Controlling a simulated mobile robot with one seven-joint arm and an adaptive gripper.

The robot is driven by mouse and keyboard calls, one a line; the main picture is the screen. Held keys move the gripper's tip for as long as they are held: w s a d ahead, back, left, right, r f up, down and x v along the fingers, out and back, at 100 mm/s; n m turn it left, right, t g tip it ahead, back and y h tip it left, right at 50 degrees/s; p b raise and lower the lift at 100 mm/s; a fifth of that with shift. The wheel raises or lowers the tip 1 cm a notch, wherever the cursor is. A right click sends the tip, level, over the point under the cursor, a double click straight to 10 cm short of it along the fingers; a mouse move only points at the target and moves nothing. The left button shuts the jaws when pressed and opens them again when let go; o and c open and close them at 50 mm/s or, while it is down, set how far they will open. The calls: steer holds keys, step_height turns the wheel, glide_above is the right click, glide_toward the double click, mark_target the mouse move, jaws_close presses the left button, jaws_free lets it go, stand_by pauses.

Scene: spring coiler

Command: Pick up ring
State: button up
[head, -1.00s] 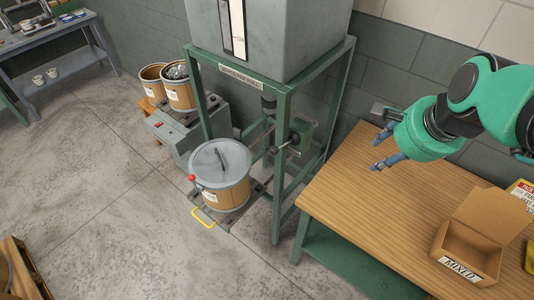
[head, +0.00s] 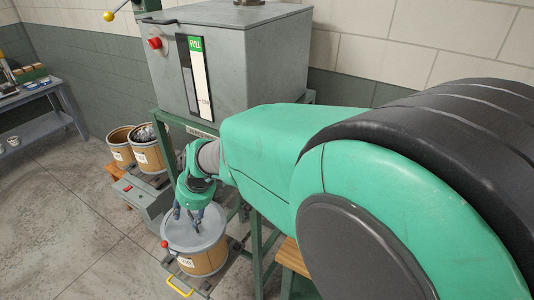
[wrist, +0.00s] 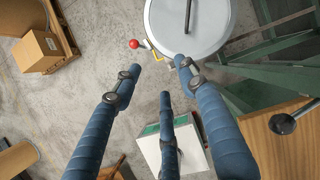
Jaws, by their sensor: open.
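A lidded fibre drum (head: 207,263) stands on a low platform under the green frame. Its grey lid (head: 211,238) has a thin rim, and a red knob (head: 165,244) sits at its edge. I cannot tell a separate ring from the lid rim. My gripper (head: 187,217) is open and empty, pointing down over the lid in the head view. In the wrist view the three blue fingers of my gripper (wrist: 158,76) are spread. The lid (wrist: 212,28) is beyond them at the top, with the red knob (wrist: 134,44) to its left.
A grey hopper (head: 250,65) on a green frame stands behind the drum. Two open drums (head: 120,148) are at the left behind a grey unit (head: 140,197). A yellow handle (head: 180,287) sticks out in front. The wrist view shows a cardboard box (wrist: 40,52) and a wooden table (wrist: 285,145).

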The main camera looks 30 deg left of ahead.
steer(key=m, duration=0.1)
glide_toward(164, 243)
step_height(164, 243, up, 3)
steer(key=shift+w+d+f, duration=0.15)
steer(key=shift+w+d, duration=0.15)
steer(key=shift+d, duration=0.25)
steer(key=shift+f, duration=0.1)
steer(key=shift+b+x, duration=0.8)
steer(key=shift+x, duration=3.4)
steer(key=shift+s, duration=0.2)
steer(key=shift+b+x, duration=0.8)
steer(key=shift+x, duration=1.8)
